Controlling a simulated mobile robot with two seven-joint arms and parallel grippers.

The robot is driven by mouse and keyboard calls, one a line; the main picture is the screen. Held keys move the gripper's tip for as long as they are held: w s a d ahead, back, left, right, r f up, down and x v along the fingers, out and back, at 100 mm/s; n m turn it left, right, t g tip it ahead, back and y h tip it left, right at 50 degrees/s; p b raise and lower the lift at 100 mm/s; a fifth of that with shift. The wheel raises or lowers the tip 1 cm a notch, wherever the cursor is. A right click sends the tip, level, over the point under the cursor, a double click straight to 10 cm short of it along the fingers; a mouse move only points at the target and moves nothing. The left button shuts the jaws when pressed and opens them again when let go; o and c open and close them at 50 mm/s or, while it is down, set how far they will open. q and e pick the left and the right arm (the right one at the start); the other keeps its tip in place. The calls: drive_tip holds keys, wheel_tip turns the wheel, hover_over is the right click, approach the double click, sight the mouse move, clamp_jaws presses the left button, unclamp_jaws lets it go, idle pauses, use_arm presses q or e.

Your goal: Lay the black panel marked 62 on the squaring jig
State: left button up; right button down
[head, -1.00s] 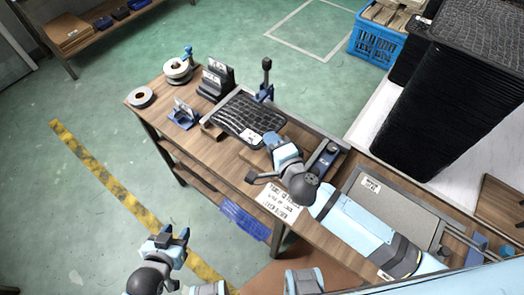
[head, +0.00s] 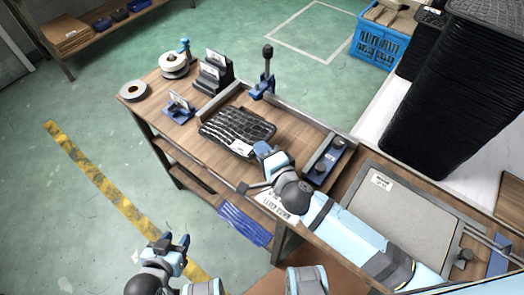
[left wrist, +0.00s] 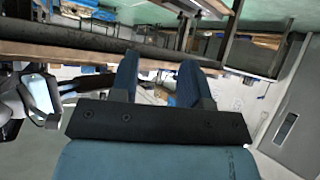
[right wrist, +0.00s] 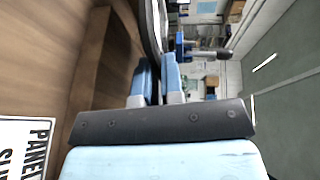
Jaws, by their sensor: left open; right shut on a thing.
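The black panel (head: 236,128) has a grid-like texture and a white label at its near right corner, with its number too small to read. My right gripper (head: 263,150) is shut on that corner; the panel's dark edge shows between the fingers in the right wrist view (right wrist: 152,35). The squaring jig on the bench has grey rails (head: 290,112) meeting in a corner and a blue clamp (head: 265,85) with a black knob. The panel is inside the rails' corner, but I cannot tell whether it touches the surface. My left gripper (head: 176,243) is open and empty, off the bench's front.
White rolls (head: 175,66), a dark rack (head: 214,74) and a small blue stand (head: 179,108) occupy the bench's left end. A blue block with knobs (head: 328,158) and a grey board (head: 395,215) lie right. A tall black stack (head: 450,100) stands behind.

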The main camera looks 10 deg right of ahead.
drive_tip(key=shift+f+b, duration=0.55)
drive_tip(key=shift+f, duration=0.3)
drive_tip(key=shift+w+d+r+p, duration=0.2)
drive_tip(key=shift+r+p, duration=0.15)
drive_tip(key=shift+p, duration=0.1)
drive_tip(key=shift+w+d+f+p, duration=0.2)
drive_tip(key=shift+w+d+p, duration=0.4)
drive_tip(key=shift+w+d, duration=0.65)
drive_tip(key=shift+w+d+f, duration=0.1)
drive_tip(key=shift+w+d, duration=0.4)
drive_tip(key=shift+d, duration=0.05)
drive_tip(key=shift+f, duration=0.3)
